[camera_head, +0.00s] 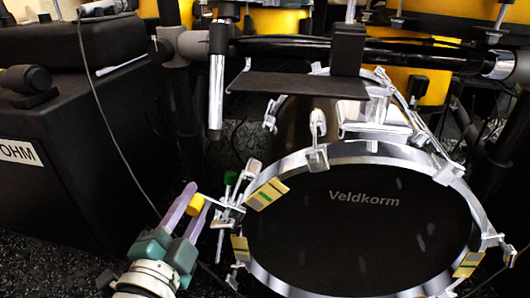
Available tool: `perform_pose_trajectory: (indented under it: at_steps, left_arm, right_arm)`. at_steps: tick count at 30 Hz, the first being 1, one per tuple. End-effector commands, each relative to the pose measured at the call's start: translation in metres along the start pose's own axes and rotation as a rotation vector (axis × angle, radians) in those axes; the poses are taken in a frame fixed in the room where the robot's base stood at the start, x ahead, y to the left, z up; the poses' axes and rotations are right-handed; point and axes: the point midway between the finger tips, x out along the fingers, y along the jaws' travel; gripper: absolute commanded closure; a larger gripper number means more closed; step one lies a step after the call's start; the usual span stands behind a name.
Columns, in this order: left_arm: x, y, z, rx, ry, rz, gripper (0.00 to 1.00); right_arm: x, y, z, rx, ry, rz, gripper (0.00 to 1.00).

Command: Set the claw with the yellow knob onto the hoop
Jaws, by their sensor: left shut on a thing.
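My left gripper (190,203) is at the lower left, with its two purple fingers closed on the yellow knob (196,205). A thin silver rod of the claw (222,203) runs right from the knob to the left edge of the bass drum's silver hoop (372,160). I cannot tell whether the claw touches the hoop. A green knob (230,177) sits just above and right of the yellow one, among other silver hardware. My right gripper does not show.
The drum head (360,230) is black. A black amplifier (60,150) with a cable stands at the left. A black bar and stands cross above the drum. Dark speckled floor lies around my left gripper.

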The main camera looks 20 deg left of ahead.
Motion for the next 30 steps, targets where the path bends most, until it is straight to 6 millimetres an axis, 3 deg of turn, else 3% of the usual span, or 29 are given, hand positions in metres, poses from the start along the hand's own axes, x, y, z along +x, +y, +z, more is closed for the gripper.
perform_pose_trajectory:
  at_steps: [23,24,30]
  left_arm:
    - [0.0028,-0.0076,-0.0102,0.095,0.014,-0.015,1.00]
    - [0.0028,-0.0075,-0.0103,0.094,0.014,-0.014,0.64]
    - [0.0022,-0.0064,-0.0098,0.094,0.013,-0.011,0.41]
  right_arm:
    - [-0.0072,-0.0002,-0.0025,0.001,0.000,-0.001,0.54]
    - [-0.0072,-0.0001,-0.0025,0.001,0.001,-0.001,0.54]
    - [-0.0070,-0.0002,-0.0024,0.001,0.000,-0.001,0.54]
